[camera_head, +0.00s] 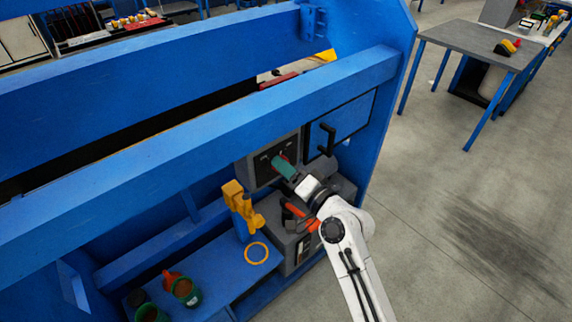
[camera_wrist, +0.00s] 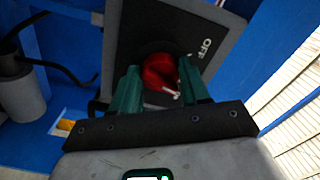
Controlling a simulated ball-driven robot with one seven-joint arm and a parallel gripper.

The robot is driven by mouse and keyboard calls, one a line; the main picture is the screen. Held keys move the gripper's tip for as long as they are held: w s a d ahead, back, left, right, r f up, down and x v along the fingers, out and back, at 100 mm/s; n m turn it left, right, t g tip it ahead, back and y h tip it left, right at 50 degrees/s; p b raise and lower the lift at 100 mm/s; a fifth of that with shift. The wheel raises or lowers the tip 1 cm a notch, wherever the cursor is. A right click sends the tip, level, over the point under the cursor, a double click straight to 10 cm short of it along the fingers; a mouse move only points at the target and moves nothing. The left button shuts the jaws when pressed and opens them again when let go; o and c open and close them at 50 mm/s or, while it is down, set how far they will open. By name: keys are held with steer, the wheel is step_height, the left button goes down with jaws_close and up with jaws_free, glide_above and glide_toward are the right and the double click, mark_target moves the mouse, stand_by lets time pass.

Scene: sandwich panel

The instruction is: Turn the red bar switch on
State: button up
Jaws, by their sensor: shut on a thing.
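The red bar switch (camera_wrist: 160,71) sits on a dark panel plate (camera_wrist: 212,25) marked OFF in the wrist view. My gripper (camera_wrist: 162,76) has its two green fingers on either side of the switch and is shut on it. In the head view my gripper (camera_head: 284,167) reaches the switch panel (camera_head: 256,169) from the lower right. Only a sliver of the red switch (camera_head: 283,157) shows there behind the fingers. The full turn angle of the switch is partly hidden by the fingers.
A blue door with a black handle (camera_head: 327,139) is right of the switch panel. A yellow fixture (camera_head: 240,207) and a yellow ring (camera_head: 257,253) are to the lower left. Blue beams (camera_head: 200,120) run above. Pots (camera_head: 185,291) stand on the blue shelf. Open floor (camera_head: 470,220) lies right.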

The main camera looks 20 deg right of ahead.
steer(key=m+p, duration=0.2)
steer(key=m, duration=0.3)
steer(key=shift+m+p, duration=0.35)
steer(key=shift+m, duration=0.05)
stand_by(0.3)
steer(key=o, duration=1.1)
steer(key=shift+c, duration=0.2)
steer(key=b+v, duration=0.2)
steer(key=v, duration=0.8)
steer(key=shift+s+d, duration=0.15)
steer(key=shift+s, duration=0.25)
